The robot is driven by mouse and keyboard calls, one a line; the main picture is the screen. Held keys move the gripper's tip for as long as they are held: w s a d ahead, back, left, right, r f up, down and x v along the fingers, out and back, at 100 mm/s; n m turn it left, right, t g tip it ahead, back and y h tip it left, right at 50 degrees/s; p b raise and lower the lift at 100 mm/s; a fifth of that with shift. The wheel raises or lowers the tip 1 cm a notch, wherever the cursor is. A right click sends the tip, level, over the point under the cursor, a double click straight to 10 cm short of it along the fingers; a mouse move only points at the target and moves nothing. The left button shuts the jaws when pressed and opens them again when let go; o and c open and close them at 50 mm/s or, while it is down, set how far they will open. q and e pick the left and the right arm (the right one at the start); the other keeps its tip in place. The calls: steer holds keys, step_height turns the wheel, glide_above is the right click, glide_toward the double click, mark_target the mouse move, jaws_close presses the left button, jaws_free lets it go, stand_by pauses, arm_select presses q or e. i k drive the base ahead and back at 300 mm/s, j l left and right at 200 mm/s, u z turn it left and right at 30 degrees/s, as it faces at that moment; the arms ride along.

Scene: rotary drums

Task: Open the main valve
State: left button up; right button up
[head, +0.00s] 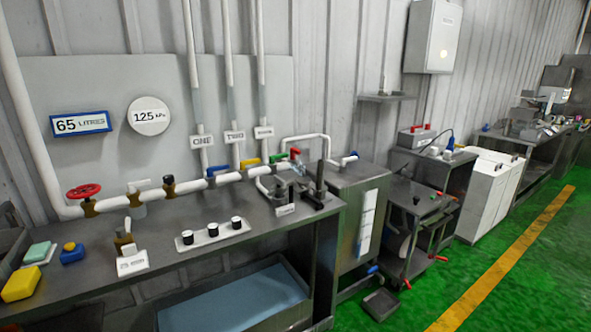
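A red round handwheel valve (84,191) sits on the white pipe at the far left, above a brass body; no label on it can be read, so I cannot confirm it is the main valve. Along the same pipe to the right are a black-topped brass fitting (168,184), a blue lever handle (217,170), a yellow lever handle (250,162) and a green lever handle (279,157). A small red handle (295,151) is beside the green one. Whether the valves are open or closed cannot be told. Neither of my grippers is visible.
A dark metal bench (200,215) runs under the pipe. It carries a white panel with three black knobs (213,235), a yellow block (21,283) and a blue block (72,254). A metal cabinet (345,235) stands right of it. Green floor (420,300) is open at right.

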mark_target(85, 194)
steer(key=u, duration=0.3)
steer(key=i+j+u, duration=0.2)
steer(key=j+u, duration=0.2)
steer(key=i+j+u, duration=0.25)
steer(key=j+u, duration=0.15)
steer(key=i+j+u, duration=0.4)
steer(key=k+j, duration=0.05)
